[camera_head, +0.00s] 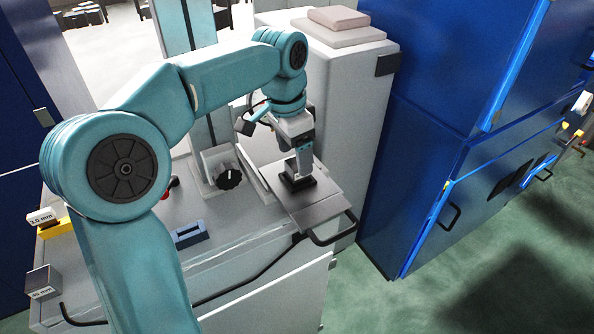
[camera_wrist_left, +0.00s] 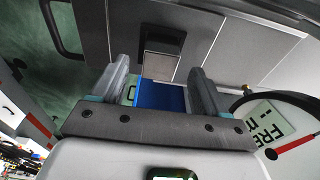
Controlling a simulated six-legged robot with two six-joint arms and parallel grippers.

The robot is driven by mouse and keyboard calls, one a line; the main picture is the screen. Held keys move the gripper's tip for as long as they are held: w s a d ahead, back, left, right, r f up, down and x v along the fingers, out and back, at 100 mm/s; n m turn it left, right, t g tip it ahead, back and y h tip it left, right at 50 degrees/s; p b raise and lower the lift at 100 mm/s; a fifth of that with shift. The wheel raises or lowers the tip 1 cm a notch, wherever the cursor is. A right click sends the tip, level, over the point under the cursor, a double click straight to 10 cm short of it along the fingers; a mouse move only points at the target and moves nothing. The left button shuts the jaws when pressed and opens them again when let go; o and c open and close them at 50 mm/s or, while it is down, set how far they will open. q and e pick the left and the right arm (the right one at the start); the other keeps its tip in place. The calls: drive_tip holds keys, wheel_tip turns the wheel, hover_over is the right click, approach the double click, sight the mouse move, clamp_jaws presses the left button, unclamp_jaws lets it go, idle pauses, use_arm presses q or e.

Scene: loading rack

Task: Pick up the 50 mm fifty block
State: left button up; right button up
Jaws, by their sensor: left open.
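My left gripper (camera_head: 302,166) points down over a grey plate at the right end of the bench, just above a dark square base. In the left wrist view its two fingers (camera_wrist_left: 160,85) stand apart, and a small grey metal block (camera_wrist_left: 161,66) shows beyond them on the dark base (camera_wrist_left: 163,41). I cannot read a size on this block. A blue piece (camera_wrist_left: 161,97) shows between the fingers, nearer the camera. Another grey block (camera_head: 42,284) with a "mm" label, its number unclear, stands at the bench's left edge. My right gripper is not in view.
The grey plate (camera_head: 318,211) has a black handle (camera_head: 335,232) at its front. A dark knob (camera_head: 229,178) and a blue holder (camera_head: 190,235) are on the bench. A yellow piece with a labelled block (camera_head: 42,217) is at left. Blue cabinets (camera_head: 450,110) stand at right.

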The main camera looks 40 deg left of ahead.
sight(296, 165)
use_arm(q)
drive_tip(key=f, duration=0.2)
drive_tip(key=w+f, duration=0.1)
drive_tip(key=f, duration=0.1)
drive_tip(key=shift+d, duration=0.15)
drive_tip(key=shift+s, duration=0.3)
drive_tip(key=shift+c, duration=0.3)
drive_tip(key=shift+w, duration=0.2)
drive_tip(key=c, duration=1.3)
drive_tip(key=shift+r, duration=0.15)
